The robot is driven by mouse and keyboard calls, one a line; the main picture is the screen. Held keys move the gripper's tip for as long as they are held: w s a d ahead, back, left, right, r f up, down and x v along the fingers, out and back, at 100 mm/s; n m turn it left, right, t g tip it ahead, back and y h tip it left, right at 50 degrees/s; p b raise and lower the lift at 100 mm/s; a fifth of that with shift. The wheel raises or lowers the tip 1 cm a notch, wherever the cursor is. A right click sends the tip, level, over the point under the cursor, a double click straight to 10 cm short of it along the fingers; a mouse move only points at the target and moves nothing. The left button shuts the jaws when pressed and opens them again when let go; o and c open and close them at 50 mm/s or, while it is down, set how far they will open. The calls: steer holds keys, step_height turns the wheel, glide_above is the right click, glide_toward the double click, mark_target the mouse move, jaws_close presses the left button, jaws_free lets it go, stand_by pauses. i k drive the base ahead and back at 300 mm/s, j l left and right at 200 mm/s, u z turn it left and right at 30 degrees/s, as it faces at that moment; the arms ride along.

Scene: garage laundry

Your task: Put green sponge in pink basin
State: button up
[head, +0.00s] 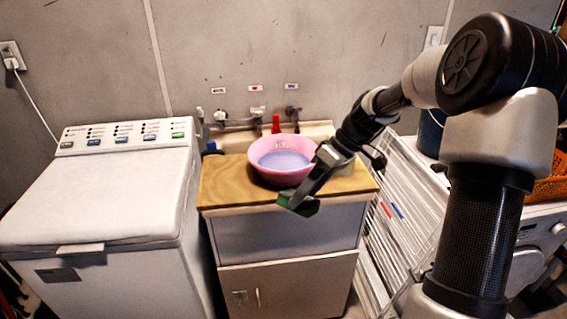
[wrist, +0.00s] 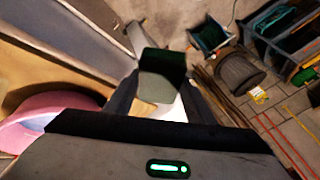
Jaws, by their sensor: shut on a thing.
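The green sponge (head: 299,204) is held between the fingertips of my gripper (head: 306,196), in front of the wooden counter's front edge in the head view. My gripper is shut on it, and the sponge also shows as a dark green block (wrist: 163,64) between the fingers in the wrist view. The pink basin (head: 262,148) stands upright on the counter, just behind and to the left of my gripper. It has a bluish inside and some lettering on its inner wall. The basin's rim also shows at the left of the wrist view (wrist: 45,104).
The wooden counter (head: 225,186) tops a cabinet with a sink and taps behind. A red bottle (head: 276,124) stands behind the basin. A white washing machine (head: 100,195) is on the left, and a white drying rack (head: 405,205) is on the right.

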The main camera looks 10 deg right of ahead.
mark_target(284, 161)
steer(key=i, duration=0.95)
